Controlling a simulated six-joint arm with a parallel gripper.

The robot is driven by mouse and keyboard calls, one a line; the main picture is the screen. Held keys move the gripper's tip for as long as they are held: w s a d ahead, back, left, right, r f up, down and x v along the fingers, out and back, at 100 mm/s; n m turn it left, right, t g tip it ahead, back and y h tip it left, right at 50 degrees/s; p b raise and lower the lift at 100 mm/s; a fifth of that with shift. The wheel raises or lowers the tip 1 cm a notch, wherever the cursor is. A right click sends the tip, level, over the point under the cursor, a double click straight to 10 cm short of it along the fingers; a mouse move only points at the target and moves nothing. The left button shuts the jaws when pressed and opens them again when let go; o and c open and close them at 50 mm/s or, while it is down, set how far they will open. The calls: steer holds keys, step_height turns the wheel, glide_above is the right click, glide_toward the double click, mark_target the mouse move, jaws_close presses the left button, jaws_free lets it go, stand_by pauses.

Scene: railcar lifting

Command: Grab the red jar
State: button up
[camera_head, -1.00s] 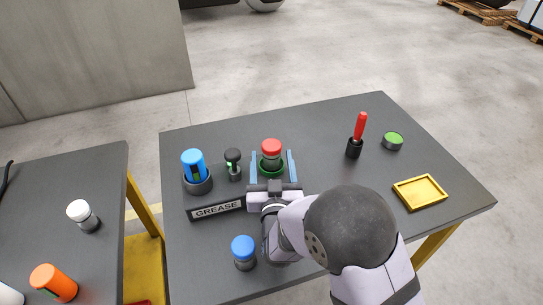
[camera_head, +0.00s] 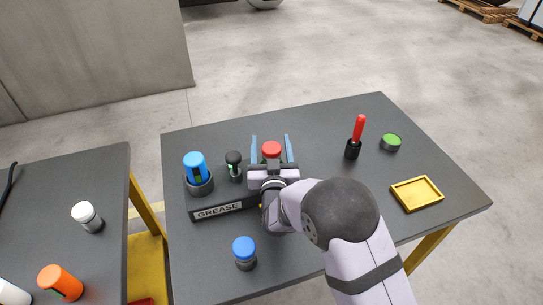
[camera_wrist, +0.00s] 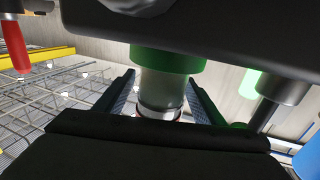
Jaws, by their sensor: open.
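The red jar, with its red lid (camera_head: 271,149), stands at the grease rack. It shows in the wrist view as a pale, clear-looking body (camera_wrist: 162,88) with a green ring (camera_wrist: 167,58) at one end and a sliver of red at the other. My gripper (camera_head: 270,138) is open, with one blue-grey finger on each side of the jar. The fingers also flank it in the wrist view (camera_wrist: 162,82). Whether either finger touches the jar, I cannot tell. My wrist hides the jar's lower part in the head view.
Left of the jar, the rack labelled GREASE (camera_head: 218,210) holds a blue-topped container (camera_head: 195,165) and a black-topped one (camera_head: 233,160). A blue-capped jar (camera_head: 244,249) stands in front. A red-handled tool (camera_head: 358,130), a green lid (camera_head: 391,142) and a yellow tray (camera_head: 417,193) are right.

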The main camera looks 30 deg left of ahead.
steer(key=c, duration=1.3)
steer(key=shift+o, duration=0.2)
steer(key=shift+r, duration=0.1)
step_height(320, 180, up, 10)
steer(key=b, duration=0.1)
